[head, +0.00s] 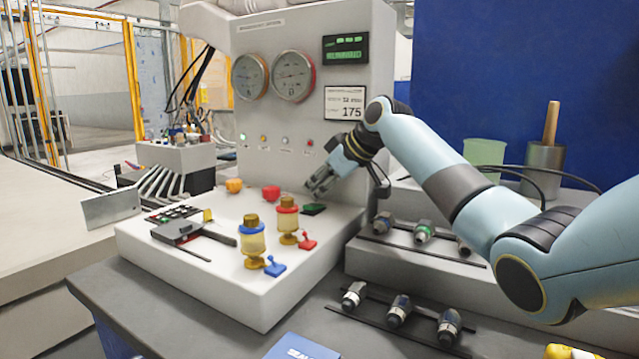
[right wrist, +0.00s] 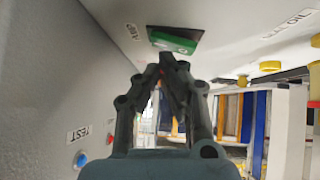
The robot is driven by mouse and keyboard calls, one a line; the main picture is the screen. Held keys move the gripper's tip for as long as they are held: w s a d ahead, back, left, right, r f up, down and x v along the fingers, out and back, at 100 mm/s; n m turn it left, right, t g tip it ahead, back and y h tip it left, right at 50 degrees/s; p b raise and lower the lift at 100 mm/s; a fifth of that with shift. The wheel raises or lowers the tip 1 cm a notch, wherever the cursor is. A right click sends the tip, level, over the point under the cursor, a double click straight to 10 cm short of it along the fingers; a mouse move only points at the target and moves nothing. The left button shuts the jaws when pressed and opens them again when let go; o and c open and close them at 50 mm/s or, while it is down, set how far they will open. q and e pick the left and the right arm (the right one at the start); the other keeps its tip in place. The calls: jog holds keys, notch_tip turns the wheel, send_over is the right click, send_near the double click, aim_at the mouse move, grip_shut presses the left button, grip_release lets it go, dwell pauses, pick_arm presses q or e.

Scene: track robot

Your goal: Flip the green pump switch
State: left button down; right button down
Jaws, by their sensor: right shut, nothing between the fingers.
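The green pump switch (head: 313,209) is a small rocker in a dark frame on the white console top, at the foot of the upright panel. It also shows in the right wrist view (right wrist: 172,43), upside down, beside a label that seems to read PUMP. My right gripper (head: 314,190) is shut and empty, just above and left of the switch in the head view. In the right wrist view its fingertips (right wrist: 168,60) meet close to the switch's edge. I cannot tell whether they touch it. My left gripper is not in view.
Two yellow-bodied oil cups, one blue-capped (head: 252,240) and one red-capped (head: 288,220), stand left of the switch. Red (head: 271,193) and orange (head: 234,186) knobs sit near the panel. Connectors (head: 423,231) lie on the grey block at right. A TEST button (right wrist: 80,160) is on the panel.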

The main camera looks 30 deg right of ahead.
jog(key=shift+a, duration=0.15)
jog(key=v, duration=1.2)
jog(key=shift+s, duration=0.1)
dwell(0.4)
